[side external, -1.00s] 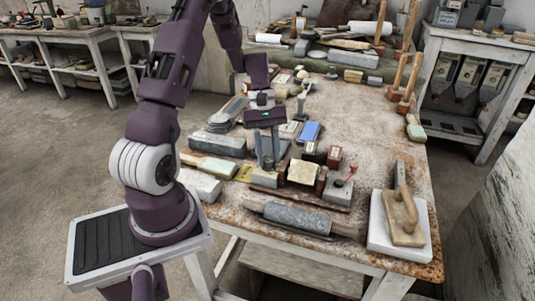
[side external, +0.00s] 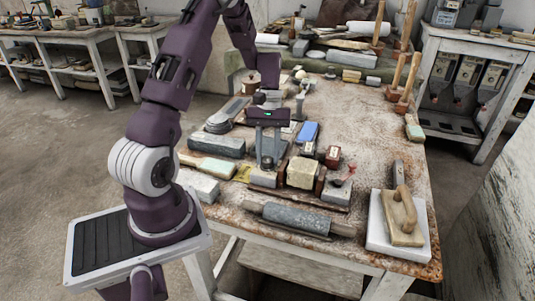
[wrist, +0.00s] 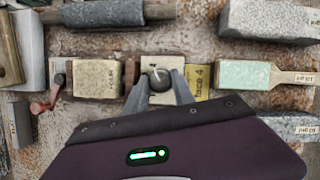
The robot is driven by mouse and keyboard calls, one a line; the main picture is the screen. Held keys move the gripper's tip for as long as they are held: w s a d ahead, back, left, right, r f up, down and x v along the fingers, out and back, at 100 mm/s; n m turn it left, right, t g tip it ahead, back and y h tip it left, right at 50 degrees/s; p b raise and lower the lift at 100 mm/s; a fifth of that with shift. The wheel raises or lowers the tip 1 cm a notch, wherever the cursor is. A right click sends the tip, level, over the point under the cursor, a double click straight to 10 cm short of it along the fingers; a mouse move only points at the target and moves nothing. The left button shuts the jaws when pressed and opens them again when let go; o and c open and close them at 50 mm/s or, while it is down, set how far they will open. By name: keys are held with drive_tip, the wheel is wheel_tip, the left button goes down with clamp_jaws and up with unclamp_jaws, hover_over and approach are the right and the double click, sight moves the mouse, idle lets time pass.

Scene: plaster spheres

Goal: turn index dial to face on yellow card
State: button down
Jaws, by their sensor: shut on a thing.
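The index dial (wrist: 157,80) shows as a dark round knob on a pale block in the wrist view. A small light mark shows on its top, but I cannot tell its pointing direction surely. My gripper (wrist: 160,88) is shut on the knob, with one finger on each side. In the side external view my gripper (side external: 268,163) reaches down to the block and its fingers partly hide the dial. The yellow card (wrist: 198,80) lies right beside the block in the wrist view and reads "face 4" sideways. It also shows in the side external view (side external: 242,174).
A cream block between brown ends (side external: 302,173) stands close beside the dial. A red-handled part (wrist: 47,96), a grey roller (side external: 296,217) and a green-topped brush-like tool (wrist: 248,75) lie around. A white slab with a wooden float (side external: 403,217) is at the right.

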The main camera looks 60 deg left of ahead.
drive_tip(key=c, duration=1.1)
unclamp_jaws()
